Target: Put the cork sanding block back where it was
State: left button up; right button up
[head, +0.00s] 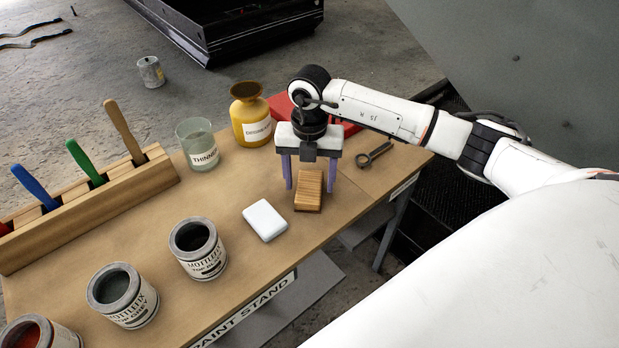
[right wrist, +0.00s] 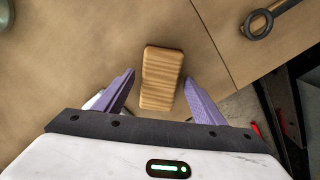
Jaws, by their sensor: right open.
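The cork sanding block (head: 308,191) is a brown, striped block lying on the wooden paint stand (head: 240,268), right of a white block. My right gripper (head: 310,189) points down over it, with purple fingers spread on either side. In the right wrist view the block (right wrist: 161,78) lies between and just ahead of the open fingertips (right wrist: 160,82), with a gap on both sides. I cannot tell whether the fingertips reach down to the tabletop. My left gripper is not in view.
A white block (head: 265,220) lies close left of the cork block. A thinner glass (head: 197,144), a yellow bottle (head: 250,115) and a red object (head: 283,105) stand behind. A metal ring tool (head: 374,155) lies right. Open paint tins (head: 198,248) line the front; a wooden rack (head: 95,208) holds handled tools.

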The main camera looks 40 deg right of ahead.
aim_at(310, 185)
notch_tip(310, 185, up, 12)
dwell(0.5)
dwell(1.4)
